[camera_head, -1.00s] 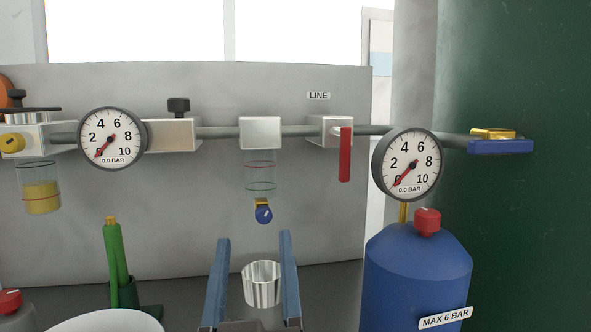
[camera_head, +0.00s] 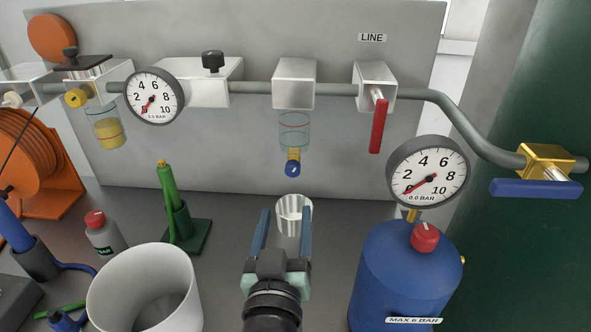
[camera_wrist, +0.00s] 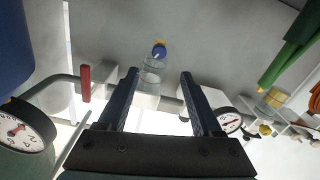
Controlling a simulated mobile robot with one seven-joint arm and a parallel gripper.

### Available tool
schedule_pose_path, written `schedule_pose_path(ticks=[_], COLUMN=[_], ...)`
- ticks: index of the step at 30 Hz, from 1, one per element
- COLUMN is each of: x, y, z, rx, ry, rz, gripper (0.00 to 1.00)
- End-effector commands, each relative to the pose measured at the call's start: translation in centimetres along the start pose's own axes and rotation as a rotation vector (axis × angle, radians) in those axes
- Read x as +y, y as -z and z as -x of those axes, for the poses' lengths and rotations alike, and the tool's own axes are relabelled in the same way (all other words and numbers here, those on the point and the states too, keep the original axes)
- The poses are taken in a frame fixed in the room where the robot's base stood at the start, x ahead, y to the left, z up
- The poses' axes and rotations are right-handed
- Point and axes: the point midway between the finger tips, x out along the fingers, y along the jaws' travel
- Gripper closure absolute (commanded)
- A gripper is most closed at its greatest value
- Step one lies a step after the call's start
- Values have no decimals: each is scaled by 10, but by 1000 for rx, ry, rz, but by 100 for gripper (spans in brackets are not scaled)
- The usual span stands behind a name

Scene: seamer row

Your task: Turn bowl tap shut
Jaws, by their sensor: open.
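The bowl tap (camera_head: 292,168) is a small blue knob on a brass stub under the clear bowl (camera_head: 294,131), which hangs from a pale block on the pipe. The tap also shows in the wrist view (camera_wrist: 159,49), above and between the fingers. My gripper (camera_head: 284,214) is open and empty, with two blue fingers apart. It is below and in front of the tap, not touching it. A metal cup (camera_head: 294,205) stands under the tap, seen behind and between the fingers.
A blue tank (camera_head: 400,275) with a red knob and gauge (camera_head: 428,172) stands on the right. A white bucket (camera_head: 145,290) and green tool (camera_head: 172,200) are on the left. A red lever (camera_head: 379,126) hangs right of the bowl. The pipe (camera_head: 330,90) runs across the panel.

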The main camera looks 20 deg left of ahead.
Motion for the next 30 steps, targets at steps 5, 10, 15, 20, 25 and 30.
schedule_pose_path(ticks=[5,10,15,20,25,30], x=[1,1,0,0,1,1], y=[2,2,2,1,1,1], z=[-31,-59,-84,-101,-109,-110], rx=[2,3,3,2,2,2], ry=[0,0,1,0,-1,-1], rz=[5,5,4,1,1,0], gripper=[34,34,34,34,34,34])
